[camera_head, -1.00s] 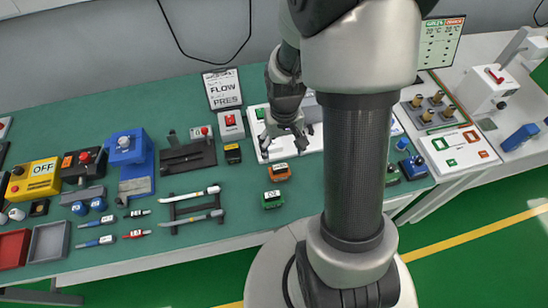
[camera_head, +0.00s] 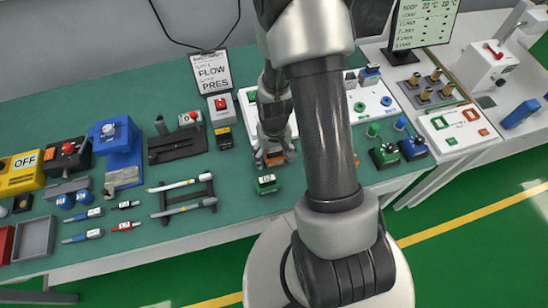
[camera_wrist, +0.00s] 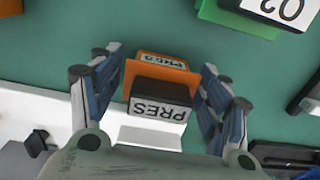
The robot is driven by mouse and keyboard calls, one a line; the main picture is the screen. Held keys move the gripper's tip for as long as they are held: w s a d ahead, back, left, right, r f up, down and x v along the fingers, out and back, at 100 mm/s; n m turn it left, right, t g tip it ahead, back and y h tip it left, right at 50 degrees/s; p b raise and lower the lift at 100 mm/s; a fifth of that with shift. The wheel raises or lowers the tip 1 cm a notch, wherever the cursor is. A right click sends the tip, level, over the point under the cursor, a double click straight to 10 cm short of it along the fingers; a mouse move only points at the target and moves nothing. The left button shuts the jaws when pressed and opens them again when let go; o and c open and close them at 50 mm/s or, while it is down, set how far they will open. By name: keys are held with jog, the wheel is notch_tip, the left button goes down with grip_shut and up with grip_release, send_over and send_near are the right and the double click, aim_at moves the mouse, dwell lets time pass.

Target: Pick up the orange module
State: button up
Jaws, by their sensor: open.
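The orange module (camera_wrist: 164,76) stands on the green table, with a black face and a white label reading PRES. In the wrist view it sits between the two open fingers of my gripper (camera_wrist: 160,92), with a gap to the fingers on each side. In the head view my gripper (camera_head: 275,150) is right over the orange module (camera_head: 273,159), and its fingers and wrist cover part of the module.
A green module (camera_head: 267,184) stands just in front, and a black module (camera_head: 224,138) is to the left. A white panel (camera_head: 372,110) lies behind. A pen rack (camera_head: 184,196) is on the left. Green and blue valve blocks (camera_head: 384,157) stand to the right.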

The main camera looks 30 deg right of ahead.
jog(key=shift+f, duration=0.15)
jog(key=shift+c, duration=0.5)
jog(key=c, duration=0.8)
jog(key=shift+c, duration=0.2)
